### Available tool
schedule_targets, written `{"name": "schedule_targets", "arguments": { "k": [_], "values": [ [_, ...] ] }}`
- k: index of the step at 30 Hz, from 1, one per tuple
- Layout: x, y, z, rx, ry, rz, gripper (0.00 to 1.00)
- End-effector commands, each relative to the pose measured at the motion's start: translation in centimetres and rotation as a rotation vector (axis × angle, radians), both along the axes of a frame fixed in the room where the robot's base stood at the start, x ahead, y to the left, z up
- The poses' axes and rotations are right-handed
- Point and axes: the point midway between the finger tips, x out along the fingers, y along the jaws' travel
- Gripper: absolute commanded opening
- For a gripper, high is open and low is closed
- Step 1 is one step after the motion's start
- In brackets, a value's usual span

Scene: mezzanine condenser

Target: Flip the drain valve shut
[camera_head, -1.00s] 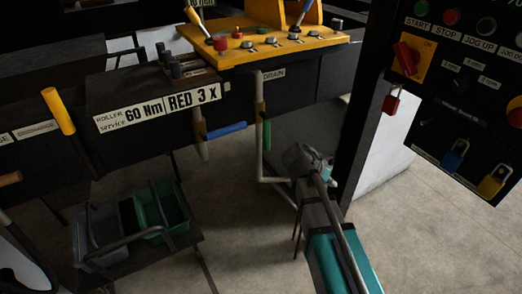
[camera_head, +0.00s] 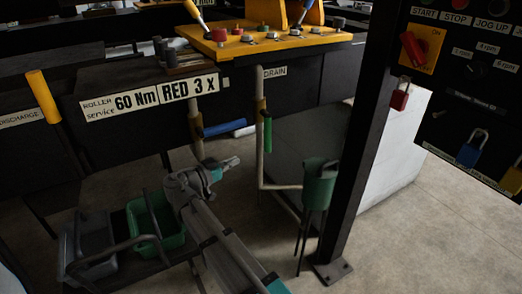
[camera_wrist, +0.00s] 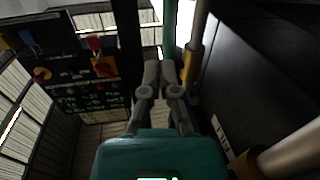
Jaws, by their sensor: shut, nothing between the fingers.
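The DRAIN label (camera_head: 274,71) is on the dark machine front in the head view. Under it a pale pipe carries the drain valve, whose green lever (camera_head: 267,134) hangs down along the pipe. My gripper (camera_head: 232,162) is shut and empty, lower than the green lever and left of it in the picture. In the wrist view my shut fingers (camera_wrist: 165,72) point towards a green upright piece (camera_wrist: 169,28), probably this lever, beside a brass-coloured fitting (camera_wrist: 192,68) on a pipe. Whether the fingertips touch it cannot be told; a gap seems to show.
A neighbouring pipe left of the drain has a blue lever (camera_head: 224,128) sticking out sideways. A green bin (camera_head: 157,222) and grey bin stand low left. A green funnel stand (camera_head: 319,185) and dark post (camera_head: 352,190) are at right. The control panel (camera_head: 470,100) hangs upper right.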

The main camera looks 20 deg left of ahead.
Motion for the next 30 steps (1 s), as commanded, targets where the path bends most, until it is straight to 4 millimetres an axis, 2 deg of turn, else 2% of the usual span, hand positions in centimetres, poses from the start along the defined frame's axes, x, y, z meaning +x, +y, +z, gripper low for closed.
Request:
{"name": "schedule_targets", "arguments": {
  "k": [3,8,20,30],
  "values": [
    [-0.8,1.6,0.1,0.010,-0.044,0.022,0.00],
    [-1.1,2.1,0.3,0.014,-0.063,0.031,0.00],
    [-0.8,1.9,0.3,0.013,-0.060,0.029,0.00],
    [1.6,0.5,0.4,0.013,-0.060,0.027,0.00]
  ]
}}
